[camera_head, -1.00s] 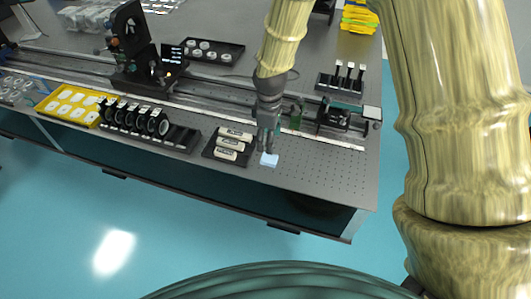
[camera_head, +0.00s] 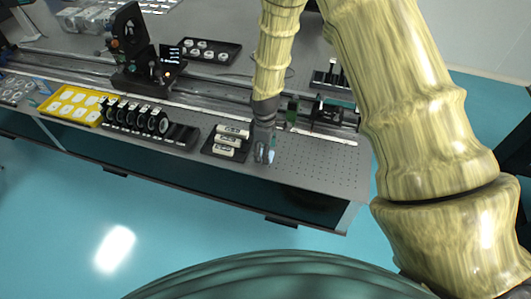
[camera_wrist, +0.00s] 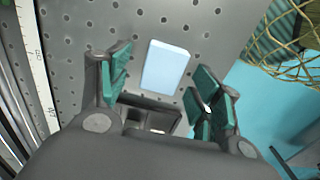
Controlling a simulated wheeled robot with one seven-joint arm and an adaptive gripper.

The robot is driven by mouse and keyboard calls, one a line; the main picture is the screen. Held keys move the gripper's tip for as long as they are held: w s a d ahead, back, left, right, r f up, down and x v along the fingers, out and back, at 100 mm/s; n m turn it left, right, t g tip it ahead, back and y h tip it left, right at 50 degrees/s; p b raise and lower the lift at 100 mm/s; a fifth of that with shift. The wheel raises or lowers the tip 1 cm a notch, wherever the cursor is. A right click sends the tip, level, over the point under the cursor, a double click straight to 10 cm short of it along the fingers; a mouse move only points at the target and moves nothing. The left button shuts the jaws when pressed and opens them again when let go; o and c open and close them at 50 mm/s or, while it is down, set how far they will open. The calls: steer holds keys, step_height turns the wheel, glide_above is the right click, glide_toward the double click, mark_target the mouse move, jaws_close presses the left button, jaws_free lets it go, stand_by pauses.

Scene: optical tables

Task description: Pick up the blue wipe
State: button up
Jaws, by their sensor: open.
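The blue wipe (camera_wrist: 166,67) is a small pale-blue flat rectangle lying on the perforated optical table (camera_wrist: 215,22). In the wrist view it shows ahead of and between the fingers, and nothing holds it. My gripper (camera_wrist: 157,92) has its teal-padded fingers spread apart on either side of the wipe's near end. In the head view my gripper (camera_head: 264,158) points down over the table near its front edge. The wipe (camera_head: 271,156) is partly hidden there behind the fingers. The gap in height between fingertips and wipe is hard to tell.
A black tray with white blocks (camera_head: 229,141) stands just left of my gripper. A rail (camera_head: 200,95) runs behind it. A rack of round optics (camera_head: 150,124) and a yellow tray (camera_head: 70,104) stand further left. The perforated surface right of the wipe is clear.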

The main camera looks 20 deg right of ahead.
steer(key=shift+s+f, duration=0.2)
steer(key=shift+f, duration=0.35)
steer(key=shift+w, duration=0.1)
steer(key=c, duration=0.8)
steer(key=shift+c, duration=0.2)
steer(key=shift+r, duration=0.2)
steer(key=shift+r+b, duration=0.6)
steer(key=shift+r, duration=0.3)
steer(key=shift+s+a+r+b, duration=0.1)
steer(key=shift+s+r+b, duration=0.4)
steer(key=shift+s+r, duration=0.1)
steer(key=s+a+r+b, duration=0.1)
steer(key=s+b, duration=0.1)
steer(key=s, duration=0.5)
steer(key=s+a+b, duration=0.2)
steer(key=s, duration=0.5)
steer(key=shift+s+a+r, duration=0.2)
steer(key=shift+s+r, duration=0.05)
steer(key=shift+r, duration=0.1)
